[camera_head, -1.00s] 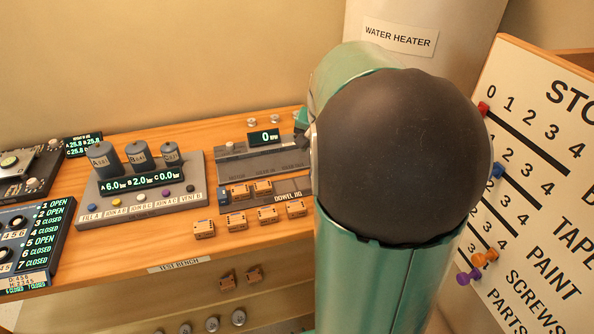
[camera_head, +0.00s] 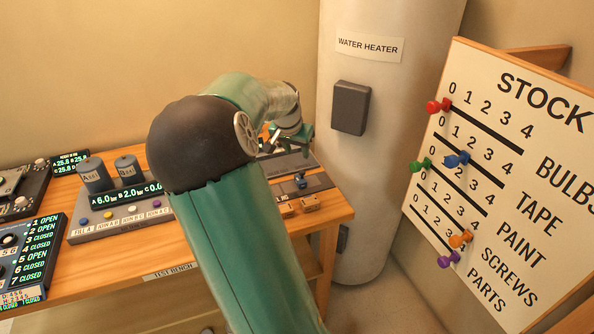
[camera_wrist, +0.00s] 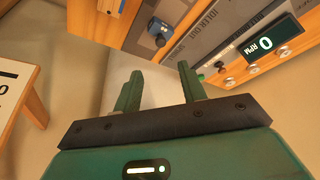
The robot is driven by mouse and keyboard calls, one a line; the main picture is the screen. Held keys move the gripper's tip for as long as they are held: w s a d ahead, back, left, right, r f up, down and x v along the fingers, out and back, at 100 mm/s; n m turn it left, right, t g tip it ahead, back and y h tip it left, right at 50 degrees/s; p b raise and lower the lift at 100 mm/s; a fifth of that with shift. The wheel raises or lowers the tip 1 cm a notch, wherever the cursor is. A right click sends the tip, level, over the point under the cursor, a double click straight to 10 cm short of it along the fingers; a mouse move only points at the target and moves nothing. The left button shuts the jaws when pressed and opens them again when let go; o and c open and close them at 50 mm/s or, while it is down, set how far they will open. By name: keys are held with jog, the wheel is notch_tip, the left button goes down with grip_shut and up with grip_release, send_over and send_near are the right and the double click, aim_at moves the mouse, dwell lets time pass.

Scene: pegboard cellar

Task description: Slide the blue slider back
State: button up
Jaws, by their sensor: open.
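A blue knob (camera_head: 300,180) sits on a grey track at the right end of the test bench. It also shows in the wrist view (camera_wrist: 158,37), upper middle, close to a label that reads in part "IDLER OUT". Another blue knob (camera_head: 456,159) stands on the second slot of the stock board (camera_head: 560,160). My gripper (camera_wrist: 160,72) is open and empty, with its two green fingers apart, short of the bench knob and not touching it. In the head view my gripper (camera_head: 304,137) is above the back right of the bench, partly hidden by my arm.
The water heater (camera_head: 390,150) stands right behind the bench (camera_head: 342,212). A dark box (camera_head: 351,107) is on its side. Orange blocks (camera_head: 309,203) lie near the bench knob. An RPM display (camera_wrist: 265,43) is beside the track. My arm hides the middle of the bench.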

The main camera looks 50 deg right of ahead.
aim_at(302, 172)
jog(key=x, duration=1)
jog(key=shift+d+f, duration=0.1)
jog(key=shift+f, duration=0.25)
jog(key=shift+w+f, duration=0.15)
jog(key=shift+f, duration=0.2)
grip_shut()
